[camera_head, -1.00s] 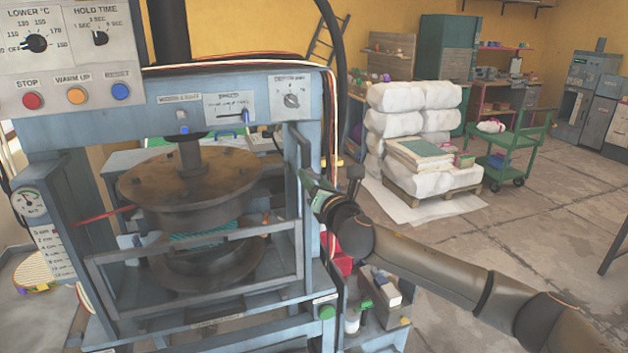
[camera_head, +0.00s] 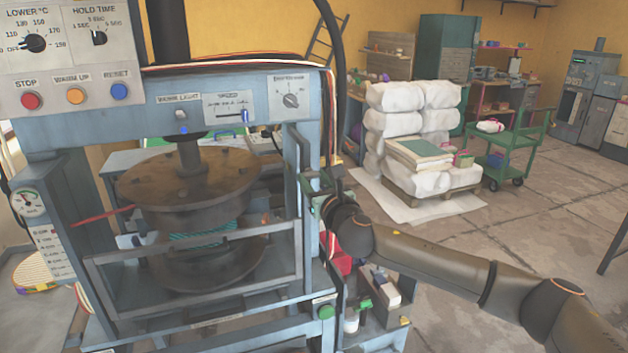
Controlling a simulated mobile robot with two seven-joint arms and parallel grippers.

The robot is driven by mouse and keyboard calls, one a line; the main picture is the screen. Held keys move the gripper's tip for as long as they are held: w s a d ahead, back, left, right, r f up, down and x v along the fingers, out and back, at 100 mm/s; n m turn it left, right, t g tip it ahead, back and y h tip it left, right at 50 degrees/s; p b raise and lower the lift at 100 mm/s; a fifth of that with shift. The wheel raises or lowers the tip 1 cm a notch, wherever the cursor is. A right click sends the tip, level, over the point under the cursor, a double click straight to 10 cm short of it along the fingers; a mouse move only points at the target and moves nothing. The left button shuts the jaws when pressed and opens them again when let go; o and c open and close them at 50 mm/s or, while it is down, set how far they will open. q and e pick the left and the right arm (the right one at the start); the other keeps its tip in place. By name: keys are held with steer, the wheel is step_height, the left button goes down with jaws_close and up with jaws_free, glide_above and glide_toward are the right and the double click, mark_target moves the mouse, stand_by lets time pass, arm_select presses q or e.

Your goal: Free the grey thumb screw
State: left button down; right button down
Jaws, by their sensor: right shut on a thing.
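My right gripper (camera_head: 318,192) is at the right post of the blue-grey press (camera_head: 300,140), with my arm coming in from the lower right. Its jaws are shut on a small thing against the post. That thing is hidden by the jaws and wrist; from its place it seems to be the grey thumb screw, but I cannot make out its shape. My left gripper is not in view.
The press holds a round dark upper platen (camera_head: 190,180) over a lower platen (camera_head: 210,265), behind a grey guard frame (camera_head: 200,285). A small shelf with bottles (camera_head: 380,288) stands right of the press. White sacks (camera_head: 400,130) sit on a pallet behind; open floor lies right.

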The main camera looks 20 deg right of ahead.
steer(key=shift+c, duration=1.8)
jaws_free()
steer(key=shift+s, duration=0.1)
steer(key=s+b, duration=0.1)
steer(key=s, duration=1.1)
steer(key=shift+s+d+b, duration=0.2)
steer(key=shift+d+b, duration=0.05)
steer(key=shift+b, duration=0.1)
